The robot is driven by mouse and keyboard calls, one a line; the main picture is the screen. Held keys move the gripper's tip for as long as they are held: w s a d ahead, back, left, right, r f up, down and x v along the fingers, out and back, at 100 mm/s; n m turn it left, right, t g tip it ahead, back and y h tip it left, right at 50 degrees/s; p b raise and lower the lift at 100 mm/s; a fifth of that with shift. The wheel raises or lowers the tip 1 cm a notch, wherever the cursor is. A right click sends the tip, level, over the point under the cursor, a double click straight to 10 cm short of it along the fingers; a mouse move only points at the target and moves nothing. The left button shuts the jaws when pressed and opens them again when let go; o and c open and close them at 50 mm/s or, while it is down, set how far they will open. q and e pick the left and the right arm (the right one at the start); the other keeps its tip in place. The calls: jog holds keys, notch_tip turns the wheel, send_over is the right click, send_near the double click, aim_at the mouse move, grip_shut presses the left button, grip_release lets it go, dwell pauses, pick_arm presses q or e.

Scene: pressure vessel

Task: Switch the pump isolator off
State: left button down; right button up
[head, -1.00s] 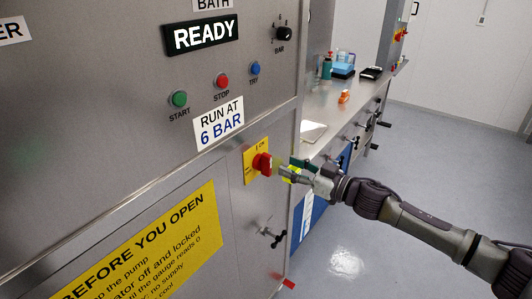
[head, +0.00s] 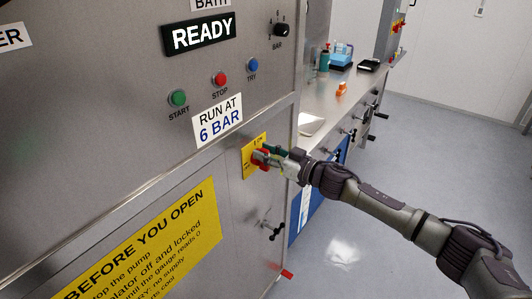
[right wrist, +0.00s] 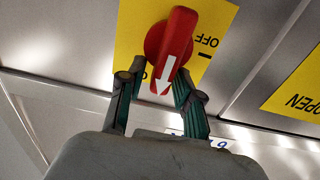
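The pump isolator is a red rotary handle (right wrist: 172,45) on a yellow plate (right wrist: 128,38) on the grey cabinet front. In the right wrist view the handle's white arrow points down toward my gripper, away from the OFF lettering, which appears upside down at the right. My right gripper (right wrist: 159,80) is open, its two fingers around the handle's near end, with a visible gap on the left. In the head view the right gripper (head: 268,156) partly covers the red handle on the yellow plate (head: 249,163). My left gripper is not in view.
Above are a READY display (head: 202,34), green START (head: 178,98), red STOP (head: 219,78) and blue TRY (head: 252,65) buttons. A yellow notice (head: 150,245) and a black latch handle (head: 271,230) are below. A steel bench (head: 335,100) stands right, with open floor beyond.

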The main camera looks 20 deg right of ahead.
grip_shut()
jog(key=shift+s+f, duration=0.1)
